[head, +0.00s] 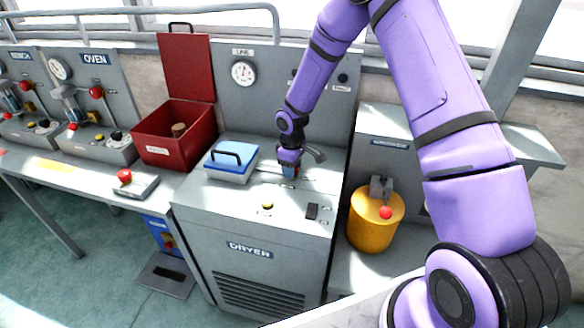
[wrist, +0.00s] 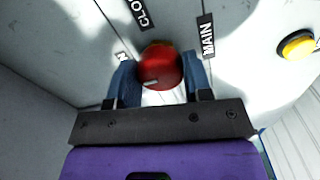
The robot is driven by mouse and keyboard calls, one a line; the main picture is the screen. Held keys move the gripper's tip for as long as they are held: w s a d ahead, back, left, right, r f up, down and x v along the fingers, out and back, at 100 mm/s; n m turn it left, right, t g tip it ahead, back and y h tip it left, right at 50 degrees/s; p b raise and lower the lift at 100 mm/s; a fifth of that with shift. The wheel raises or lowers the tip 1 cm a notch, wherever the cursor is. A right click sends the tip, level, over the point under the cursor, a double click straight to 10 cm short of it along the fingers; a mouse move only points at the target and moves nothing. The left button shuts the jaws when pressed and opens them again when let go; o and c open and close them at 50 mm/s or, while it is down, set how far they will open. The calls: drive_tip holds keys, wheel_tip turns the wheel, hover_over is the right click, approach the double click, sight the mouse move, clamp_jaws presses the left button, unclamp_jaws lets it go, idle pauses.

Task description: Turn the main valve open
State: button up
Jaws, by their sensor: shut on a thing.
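The main valve is a round red knob (wrist: 161,66) on the grey top of the dryer cabinet (head: 262,278), beside a black MAIN label (wrist: 206,36). A partly cut-off label starting with CLO (wrist: 138,12) lies above it, and a small, partly hidden label (wrist: 122,57) lies to its left. A short pale mark shows on the knob's lower left. My gripper (head: 289,172) points down at the cabinet top, its blue fingers closed on the knob's two sides in the wrist view. In the head view my gripper hides most of the knob.
A yellow button (wrist: 297,46) sits right of the knob in the wrist view. On the cabinet are a blue lidded box (head: 231,161) and a black switch (head: 312,211). An open red box (head: 168,152) stands left, a yellow canister (head: 374,226) right. A gauge panel (head: 290,105) rises behind.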

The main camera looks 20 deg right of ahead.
idle(0.3)
drive_tip(key=o, duration=0.9)
wheel_tip(320, 180, up, 11)
drive_tip(key=shift+f, duration=0.1)
